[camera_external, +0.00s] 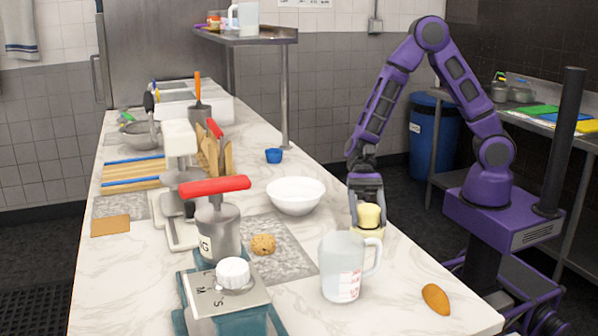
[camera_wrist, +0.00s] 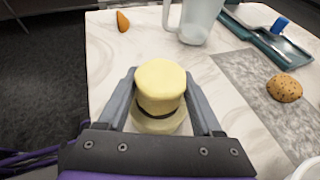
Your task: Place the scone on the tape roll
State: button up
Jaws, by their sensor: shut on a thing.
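The scone, a pale yellow, round-topped cylinder, is between the fingers of my gripper (camera_external: 367,207), near the counter's right edge. The scone shows in the external view (camera_external: 370,216) and in the wrist view (camera_wrist: 161,82), upright, with a finger on each side. My gripper (camera_wrist: 160,88) is shut on it. Directly below the scone is a wider cream ring, which looks like the tape roll (camera_wrist: 160,126); the scone hides most of its top. A dark band shows between them. I cannot tell whether they touch.
A clear measuring jug (camera_external: 342,268) stands close in front of my gripper. A white bowl (camera_external: 296,196) is to its left. A speckled brown round (camera_external: 263,244) and an orange-brown oval (camera_external: 436,298) lie on the marble counter (camera_external: 400,318). A red-handled metal press (camera_external: 215,225) stands further left.

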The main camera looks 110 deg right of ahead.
jog(key=shift+f, duration=0.2)
jog(key=o, duration=1.4)
jog(key=shift+c, duration=0.2)
jog(key=shift+r, duration=0.15)
jog(key=shift+d+r, duration=0.1)
jog(key=shift+r, duration=0.1)
jog(key=p+v, duration=0.1)
jog(key=v, duration=1)
jog(key=shift+s+d, duration=0.25)
jog(key=shift+d, duration=0.05)
